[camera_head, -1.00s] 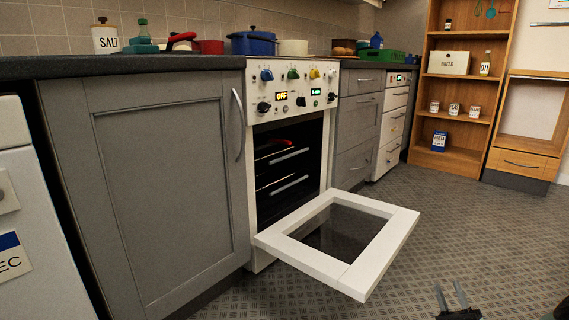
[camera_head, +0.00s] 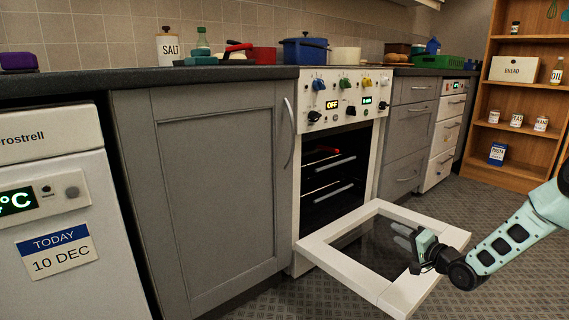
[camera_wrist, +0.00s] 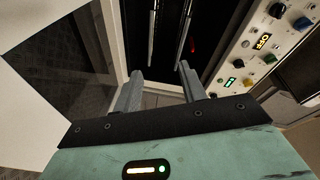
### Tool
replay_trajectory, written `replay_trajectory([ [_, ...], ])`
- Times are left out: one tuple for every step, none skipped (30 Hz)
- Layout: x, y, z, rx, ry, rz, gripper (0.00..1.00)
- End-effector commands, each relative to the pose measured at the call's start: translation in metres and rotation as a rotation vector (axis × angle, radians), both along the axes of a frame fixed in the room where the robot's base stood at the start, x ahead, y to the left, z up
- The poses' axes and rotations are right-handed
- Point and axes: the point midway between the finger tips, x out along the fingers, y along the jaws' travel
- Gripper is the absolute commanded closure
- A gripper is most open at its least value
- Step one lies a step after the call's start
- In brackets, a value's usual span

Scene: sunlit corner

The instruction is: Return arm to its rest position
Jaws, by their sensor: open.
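My gripper (camera_head: 404,236) is at the lower right of the head view, at the end of my pale green arm, in front of the oven. It appears above the lowered oven door (camera_head: 340,262), a white frame with a dark glass pane. In the wrist view my gripper (camera_wrist: 160,88) has its two grey fingers apart, with nothing between them. The fingers point toward the open oven (camera_head: 333,175), whose dark inside shows racks and a red item that I cannot make out.
The oven's control panel (camera_head: 343,97) has several knobs and lit displays. Grey cabinets (camera_head: 215,190) flank the oven. A white appliance (camera_head: 60,220) stands at the left. Wooden shelves (camera_head: 515,110) stand at the back right. Patterned floor lies around the oven door.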

Motion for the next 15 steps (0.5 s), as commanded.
replay_trajectory([
  [0.001, 0.031, 0.021, -0.089, 0.034, 0.040, 0.59],
  [-0.001, 0.045, 0.028, -0.144, 0.059, 0.058, 0.59],
  [-0.005, 0.065, 0.038, -0.218, 0.090, 0.086, 0.59],
  [-0.009, 0.080, 0.044, -0.272, 0.115, 0.107, 0.59],
  [-0.015, 0.094, 0.051, -0.326, 0.138, 0.131, 0.59],
  [-0.024, 0.112, 0.060, -0.398, 0.167, 0.162, 0.59],
  [-0.033, 0.125, 0.067, -0.451, 0.188, 0.188, 0.59],
  [-0.042, 0.138, 0.074, -0.503, 0.209, 0.213, 0.59],
  [-0.056, 0.154, 0.083, -0.570, 0.237, 0.249, 0.59],
  [-0.068, 0.165, 0.090, -0.621, 0.257, 0.278, 0.59],
  [-0.081, 0.176, 0.097, -0.672, 0.276, 0.308, 0.59],
  [-0.100, 0.189, 0.105, -0.737, 0.302, 0.350, 0.59],
  [-0.115, 0.198, 0.112, -0.785, 0.319, 0.382, 0.59],
  [-0.131, 0.206, 0.119, -0.831, 0.337, 0.413, 0.59],
  [-0.154, 0.216, 0.127, -0.892, 0.360, 0.460, 0.59],
])
